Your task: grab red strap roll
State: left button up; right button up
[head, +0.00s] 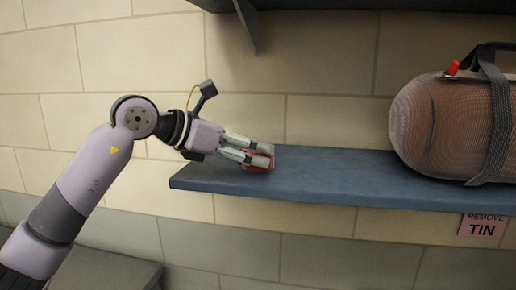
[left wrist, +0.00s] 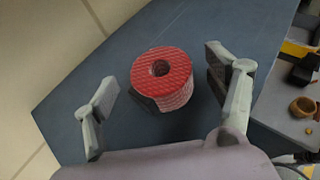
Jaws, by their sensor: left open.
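The red strap roll (left wrist: 176,92) stands on the blue-grey shelf (left wrist: 90,75), its flat top with a round hole facing the left wrist camera. In the head view the roll (head: 260,168) shows only partly, behind the fingers of my left gripper (head: 259,155). In the left wrist view my left gripper (left wrist: 160,98) is open, with one finger on each side of the roll. Gaps show between the roll and both fingers in that view. My right gripper is in neither view.
A large brown mesh cylinder (head: 440,125) with a dark strap lies on the shelf's right part. A pink sign (head: 482,230) hangs below the shelf edge. Bare shelf (head: 335,175) lies between roll and cylinder. A lower surface holds a brown ring-shaped thing (left wrist: 301,107).

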pick_arm(q)
jog(key=shift+w+d+f, duration=0.25)
jog(key=shift+w+d, duration=0.05)
jog(key=shift+d, duration=0.3)
jog(key=shift+s+a, duration=0.1)
jog(key=shift+a, duration=0.1)
jog(key=shift+c, duration=0.5)
jog(key=c, duration=1.2)
jog(key=shift+r, duration=0.1)
